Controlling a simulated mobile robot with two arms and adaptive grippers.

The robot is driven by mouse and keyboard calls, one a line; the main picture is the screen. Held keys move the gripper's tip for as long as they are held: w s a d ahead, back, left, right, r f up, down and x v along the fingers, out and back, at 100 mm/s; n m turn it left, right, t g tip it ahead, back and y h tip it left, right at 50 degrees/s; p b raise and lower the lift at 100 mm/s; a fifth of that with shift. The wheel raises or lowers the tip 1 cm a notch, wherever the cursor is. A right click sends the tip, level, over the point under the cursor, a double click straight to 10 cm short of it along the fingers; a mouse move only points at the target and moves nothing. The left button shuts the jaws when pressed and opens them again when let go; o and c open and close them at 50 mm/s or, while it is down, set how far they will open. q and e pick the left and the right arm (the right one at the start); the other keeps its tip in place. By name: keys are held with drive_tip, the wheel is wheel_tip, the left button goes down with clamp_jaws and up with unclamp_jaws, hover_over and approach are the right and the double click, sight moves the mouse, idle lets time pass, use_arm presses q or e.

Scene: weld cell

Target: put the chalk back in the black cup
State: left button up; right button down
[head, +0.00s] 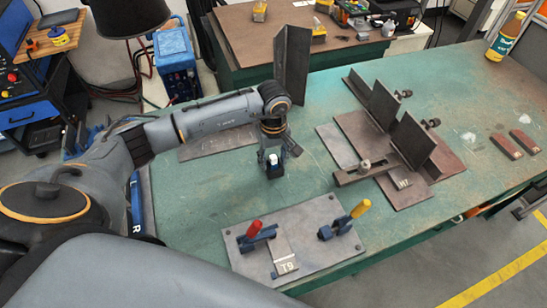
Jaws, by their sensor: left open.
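My left gripper (275,162) hangs from the arm that reaches in from the left. It points down over the middle of the green table (225,190) and is open. A small pale patch shows at its dark tip, and I cannot tell whether it is chalk or part of the gripper. I cannot clearly make out the black cup or the chalk; the arm and gripper hide part of the table. My right gripper is not in view.
A fixture plate with red and yellow clamp handles (318,248) lies at the front. Steel angles stand on a plate (408,190) to the right. A yellow bottle (505,38) is far right.

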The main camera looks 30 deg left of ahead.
use_arm(q)
wheel_tip(320, 180, up, 12)
idle(0.5)
